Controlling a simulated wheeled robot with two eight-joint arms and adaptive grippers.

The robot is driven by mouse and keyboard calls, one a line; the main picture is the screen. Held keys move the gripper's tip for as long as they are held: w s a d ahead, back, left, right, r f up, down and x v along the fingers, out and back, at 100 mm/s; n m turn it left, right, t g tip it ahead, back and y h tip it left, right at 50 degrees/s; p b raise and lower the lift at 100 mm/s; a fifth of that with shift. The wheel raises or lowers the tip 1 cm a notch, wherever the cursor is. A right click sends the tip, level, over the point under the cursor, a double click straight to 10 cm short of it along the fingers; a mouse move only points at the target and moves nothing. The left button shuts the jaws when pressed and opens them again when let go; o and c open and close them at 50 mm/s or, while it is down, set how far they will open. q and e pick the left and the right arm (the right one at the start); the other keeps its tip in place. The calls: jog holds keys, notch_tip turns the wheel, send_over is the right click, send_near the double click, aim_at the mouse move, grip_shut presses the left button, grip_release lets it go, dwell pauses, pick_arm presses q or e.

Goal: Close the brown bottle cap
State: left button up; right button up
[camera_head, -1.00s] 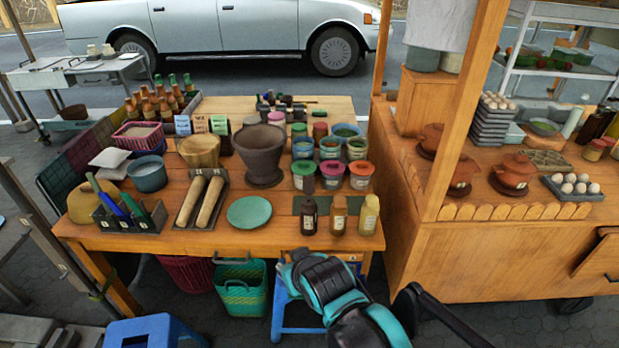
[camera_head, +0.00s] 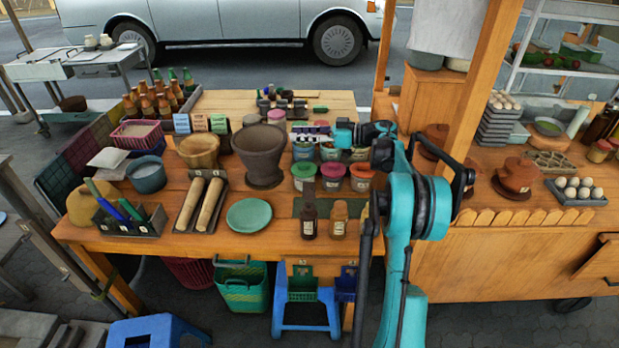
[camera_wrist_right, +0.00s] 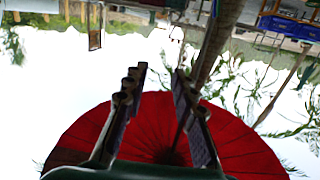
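A dark brown bottle (camera_head: 309,221) stands upright near the front edge of the wooden table (camera_head: 270,243). An amber-brown bottle (camera_head: 339,221) stands just right of it. Whether a cap sits loose or closed on either bottle is too small to tell. My right arm rises in front of the table's right end. My right gripper (camera_head: 308,130) appears to point left above the jars at the back, well away from the bottles. In the right wrist view its fingers (camera_wrist_right: 160,75) are apart with nothing between them. My left gripper is not in view.
A dark green mat (camera_head: 298,208) lies behind the bottles. Lidded jars (camera_head: 332,178), a clay mortar (camera_head: 261,150), a green plate (camera_head: 249,215) and a tray with two pestles (camera_head: 184,205) stand around. A wooden post (camera_head: 474,90) rises right of my arm.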

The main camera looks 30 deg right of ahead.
aim_at(309, 183)
jog(key=s+d+f+m+g, duration=0.1)
jog(key=s+d+f+g, duration=0.25)
jog(key=f, duration=0.25)
jog(key=s+d+f+g, duration=0.2)
jog(key=s+d+f, duration=0.15)
jog(key=f, duration=0.35)
jog(key=x, duration=0.2)
jog(key=b+x, duration=0.1)
jog(key=x, duration=0.2)
jog(key=s+b+x, duration=0.1)
jog(key=x, duration=0.1)
jog(key=shift+a, duration=0.65)
grip_shut()
